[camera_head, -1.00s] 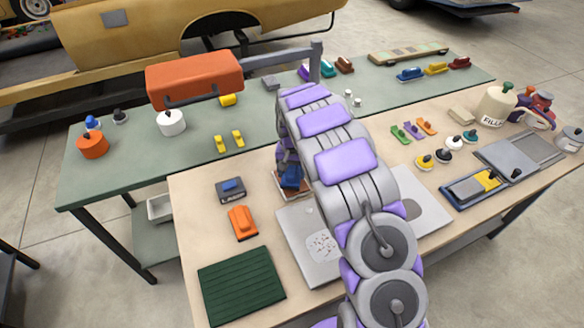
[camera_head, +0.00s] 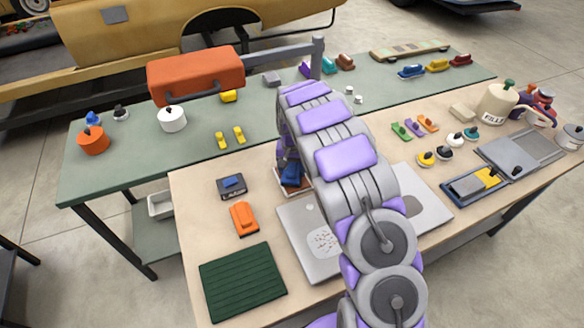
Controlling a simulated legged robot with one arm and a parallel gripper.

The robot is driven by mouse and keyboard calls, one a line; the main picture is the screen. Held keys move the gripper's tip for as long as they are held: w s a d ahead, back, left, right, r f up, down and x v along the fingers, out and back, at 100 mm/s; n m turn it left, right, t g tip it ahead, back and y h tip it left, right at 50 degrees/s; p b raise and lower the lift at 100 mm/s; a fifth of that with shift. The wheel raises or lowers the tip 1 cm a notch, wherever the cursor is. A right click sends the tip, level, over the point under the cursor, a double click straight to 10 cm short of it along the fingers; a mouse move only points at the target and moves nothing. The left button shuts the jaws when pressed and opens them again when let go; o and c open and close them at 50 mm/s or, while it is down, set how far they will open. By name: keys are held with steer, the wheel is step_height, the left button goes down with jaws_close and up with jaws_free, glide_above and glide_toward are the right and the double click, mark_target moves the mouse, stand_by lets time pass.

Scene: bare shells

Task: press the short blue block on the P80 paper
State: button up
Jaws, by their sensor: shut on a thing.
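My arm reaches over the near table, and my gripper (camera_head: 289,160) points down at its middle, partly hidden behind my own arm links. It is shut on a short blue block (camera_head: 291,177). The block is low over a small reddish-brown sheet with a pale edge (camera_head: 281,190). I cannot read a P80 label on the sheet, and I cannot tell whether the block touches it. Another blue block (camera_head: 232,181) sits on a dark labelled pad to the left.
An orange tool (camera_head: 244,218) and a dark green ribbed mat (camera_head: 243,283) lie to the left. A grey plate (camera_head: 300,230) lies just in front of the sheet. Small coloured blocks, knobs and a cream pot (camera_head: 497,104) stand right. A green table (camera_head: 190,150) stands behind.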

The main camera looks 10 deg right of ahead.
mark_target(292, 164)
steer(key=shift+s+f, duration=0.1)
steer(key=shift+f, duration=0.3)
stand_by(1.9)
steer(key=shift+r+p, duration=0.1)
steer(key=shift+p, duration=0.2)
steer(key=shift+r+p, duration=1.35)
steer(key=shift+r, duration=2.15)
steer(key=s+r+n, duration=0.3)
steer(key=s+r, duration=0.3)
steer(key=s, duration=0.3)
steer(key=shift+s+n, duration=0.4)
